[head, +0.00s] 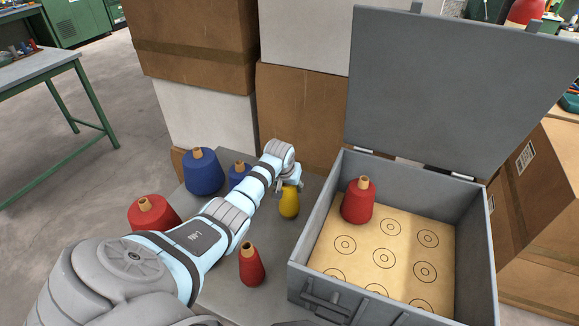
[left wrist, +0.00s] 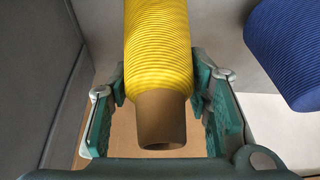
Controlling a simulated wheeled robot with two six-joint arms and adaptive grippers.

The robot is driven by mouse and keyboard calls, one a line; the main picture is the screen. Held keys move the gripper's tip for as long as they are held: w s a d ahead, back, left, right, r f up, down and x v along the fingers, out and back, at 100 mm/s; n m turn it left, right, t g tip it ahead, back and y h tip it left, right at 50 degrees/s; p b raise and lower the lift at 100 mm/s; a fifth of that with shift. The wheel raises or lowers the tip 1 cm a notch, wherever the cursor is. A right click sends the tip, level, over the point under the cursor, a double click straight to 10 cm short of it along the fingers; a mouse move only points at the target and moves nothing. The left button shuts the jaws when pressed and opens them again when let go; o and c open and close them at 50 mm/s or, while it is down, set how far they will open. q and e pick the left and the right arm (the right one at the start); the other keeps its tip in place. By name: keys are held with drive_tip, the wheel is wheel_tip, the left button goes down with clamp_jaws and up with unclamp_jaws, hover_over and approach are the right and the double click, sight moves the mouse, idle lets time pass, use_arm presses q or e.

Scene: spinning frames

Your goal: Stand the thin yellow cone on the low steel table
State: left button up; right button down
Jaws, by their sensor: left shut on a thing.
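The thin yellow cone (head: 289,203) is in my left gripper (head: 288,185), over the back part of a grey table top (head: 282,243), probably the low steel table. In the left wrist view the yellow cone (left wrist: 158,45) sits between the green fingers, which close on it near its brown tube end. The cone looks roughly upright in the head view. I cannot tell whether its base touches the table. My right gripper does not show.
Blue cones (head: 203,171) and red cones (head: 251,264) stand around my left arm. An open grey metal box (head: 478,250) stands right of the yellow cone, with a red cone (head: 358,201) on its ring-marked sheet. Cardboard boxes (head: 303,113) are stacked behind.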

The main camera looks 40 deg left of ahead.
use_arm(q)
drive_tip(key=o, duration=1.3)
drive_tip(key=shift+o, duration=0.4)
drive_tip(key=v, duration=1.2)
